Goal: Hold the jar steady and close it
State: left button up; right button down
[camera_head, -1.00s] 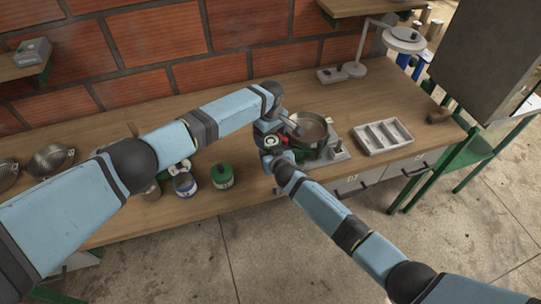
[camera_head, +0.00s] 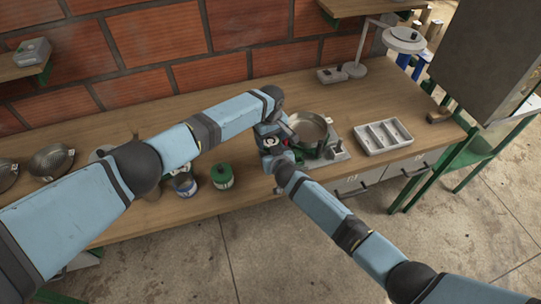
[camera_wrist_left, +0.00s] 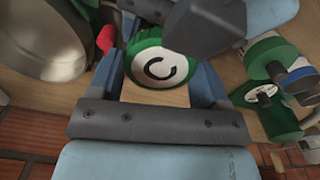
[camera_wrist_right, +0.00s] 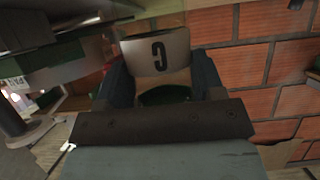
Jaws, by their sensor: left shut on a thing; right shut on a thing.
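The jar is a pale cylinder with a dark letter C on its side. It shows upside down in the right wrist view (camera_wrist_right: 158,50), between the fingers of my right gripper (camera_wrist_right: 165,85), which is shut on it. A green-rimmed lid with a white top and a black C shows in the left wrist view (camera_wrist_left: 161,66). My left gripper (camera_wrist_left: 165,70) is shut on this lid. In the head view both grippers meet at the bench's front edge, left of a round metal pan. They hide most of the jar there. I cannot tell how far the lid is turned.
A green-lidded jar (camera_head: 222,176) and another container (camera_head: 186,186) stand on the bench to the left. The metal pan (camera_head: 309,128) sits close right of the grippers. A compartment tray (camera_head: 366,141) and a lamp (camera_head: 404,40) are farther right.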

pick_arm(q)
jog(key=m, duration=0.3)
jog(key=shift+m, duration=0.4)
jog(key=m, duration=0.4)
jog(key=o, duration=1)
jog(key=shift+r, duration=2.3)
jog(key=shift+c, duration=0.3)
